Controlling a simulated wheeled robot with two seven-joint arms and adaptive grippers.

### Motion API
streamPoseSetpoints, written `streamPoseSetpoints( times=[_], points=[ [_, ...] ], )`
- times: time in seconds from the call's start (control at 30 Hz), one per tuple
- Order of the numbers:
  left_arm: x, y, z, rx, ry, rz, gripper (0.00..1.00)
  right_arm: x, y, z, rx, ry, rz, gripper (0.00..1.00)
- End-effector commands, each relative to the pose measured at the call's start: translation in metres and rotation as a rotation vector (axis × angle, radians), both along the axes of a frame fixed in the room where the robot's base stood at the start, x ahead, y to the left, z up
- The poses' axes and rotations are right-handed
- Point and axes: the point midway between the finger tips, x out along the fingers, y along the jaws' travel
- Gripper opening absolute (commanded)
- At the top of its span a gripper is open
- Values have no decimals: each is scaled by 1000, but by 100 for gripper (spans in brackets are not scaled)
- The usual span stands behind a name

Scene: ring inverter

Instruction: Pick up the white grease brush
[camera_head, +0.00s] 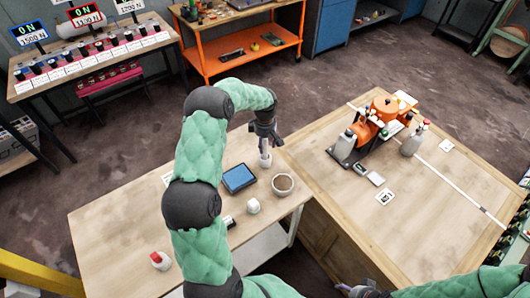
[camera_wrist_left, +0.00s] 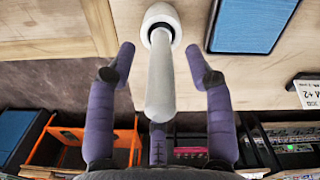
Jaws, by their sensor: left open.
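The white grease brush (camera_wrist_left: 159,85) shows in the left wrist view as a pale rounded handle standing in a round white holder (camera_wrist_left: 160,20). In the head view the brush (camera_head: 265,157) stands near the far edge of the left table. My left gripper (camera_head: 267,141) is directly above it. In the wrist view its purple fingers (camera_wrist_left: 161,68) are spread on both sides of the handle, with visible gaps. The brush's lower end is hidden in the holder. My right gripper (camera_head: 362,290) is only partly visible at the bottom edge, and its fingers cannot be made out.
A blue-topped box (camera_head: 239,178), a bowl with brown contents (camera_head: 283,184) and a small white jar (camera_head: 253,206) are near the brush. A red-topped white container (camera_head: 160,260) stands at front left. The right table holds an orange device (camera_head: 364,131) and bottles; its front is clear.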

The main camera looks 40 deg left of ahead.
Motion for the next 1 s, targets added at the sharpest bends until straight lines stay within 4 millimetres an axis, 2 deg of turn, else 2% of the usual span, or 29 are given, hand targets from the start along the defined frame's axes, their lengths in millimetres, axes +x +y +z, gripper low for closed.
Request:
streamPoseSetpoints(
  times=[0.1, 0.3, 0.37, 0.5, 0.83, 1.0],
  points=[
    [0, 0, -10, 0, -2, 1, 52, 0, 0, -1, 0, 0, 0, 64],
    [0, 0, -11, 0, -2, 0, 52, 0, 0, -1, 0, 0, 0, 64],
    [0, 0, -11, 0, -2, 0, 38, 0, 0, -1, 0, 0, 0, 64],
    [0, 0, -11, 0, -1, 0, 0, 0, 0, -1, 0, 0, 0, 64],
    [0, 0, -9, 0, -2, 0, 0, 0, 0, -1, 0, 0, 0, 64],
    [1, 1, 9, 2, -4, 0, 0, 0, 0, 1, 0, 0, 0, 64]
  ],
)
